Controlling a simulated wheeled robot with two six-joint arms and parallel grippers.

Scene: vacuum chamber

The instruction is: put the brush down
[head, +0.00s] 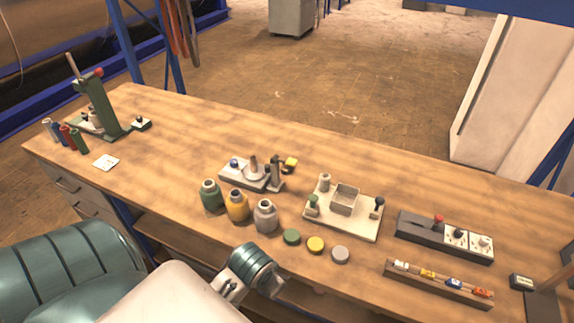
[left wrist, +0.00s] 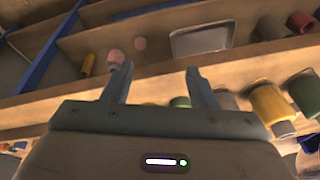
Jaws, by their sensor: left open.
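I cannot make out a brush in either view. My left gripper (left wrist: 160,68) is open in the left wrist view, its two fingers apart with nothing between them. In the head view my left arm comes in at the lower left and ends low at the bench's front edge; its fingers are not clearly seen there. The wooden workbench (head: 185,135) runs across the head view. My right gripper is in neither view.
Green (head: 210,194), yellow (head: 237,205) and grey (head: 265,215) bottles stand near the front edge, with three round caps (head: 315,245) beside them. A pale fixture plate (head: 345,222), a dark switch box (head: 420,227) and a wooden rack (head: 440,287) stand rightward. The bench's back middle is clear.

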